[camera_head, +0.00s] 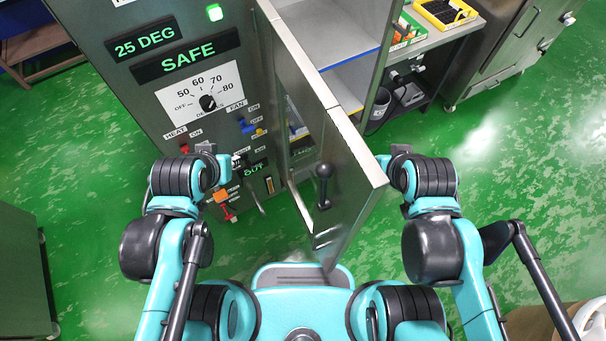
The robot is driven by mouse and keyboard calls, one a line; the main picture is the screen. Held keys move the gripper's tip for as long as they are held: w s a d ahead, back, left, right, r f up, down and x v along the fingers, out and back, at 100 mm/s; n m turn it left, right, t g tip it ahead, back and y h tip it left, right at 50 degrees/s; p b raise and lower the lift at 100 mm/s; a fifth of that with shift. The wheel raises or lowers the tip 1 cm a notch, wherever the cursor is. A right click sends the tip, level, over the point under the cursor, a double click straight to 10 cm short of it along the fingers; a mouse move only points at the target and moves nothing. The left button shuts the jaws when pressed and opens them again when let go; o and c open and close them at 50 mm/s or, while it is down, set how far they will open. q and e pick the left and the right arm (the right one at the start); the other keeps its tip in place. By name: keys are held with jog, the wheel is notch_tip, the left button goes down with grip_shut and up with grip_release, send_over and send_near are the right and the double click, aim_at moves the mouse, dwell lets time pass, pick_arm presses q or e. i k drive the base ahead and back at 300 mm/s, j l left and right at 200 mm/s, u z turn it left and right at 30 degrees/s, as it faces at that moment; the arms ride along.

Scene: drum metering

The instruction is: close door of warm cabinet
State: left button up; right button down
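The warm cabinet (115,85) stands at the upper left with its control panel facing me. Its grey door (350,185) is open and swung out towards me, so I see its top edge and the face with a black handle (323,186). My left gripper (222,158) is in front of the control panel, left of the door and apart from the handle. My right gripper (398,151) is at the door's right side, close to its outer corner. Whether they touch is unclear. The fingers of both grippers are too hidden to judge.
The panel carries a dial (208,102), a red heat switch (184,148), a blue fan switch (247,127) and a lit SAFE sign (187,59). Shelves (350,80) are inside the cabinet. A bench with a yellow tray (446,12) stands at the upper right.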

aim_at(357, 183)
jog(key=k+j+z, duration=0.35)
jog(key=k+j, duration=0.1)
jog(key=j, duration=0.2)
jog(key=k+j, duration=0.1)
jog(key=j, duration=0.15)
jog(key=k+j, duration=0.1)
jog(key=j, duration=0.2)
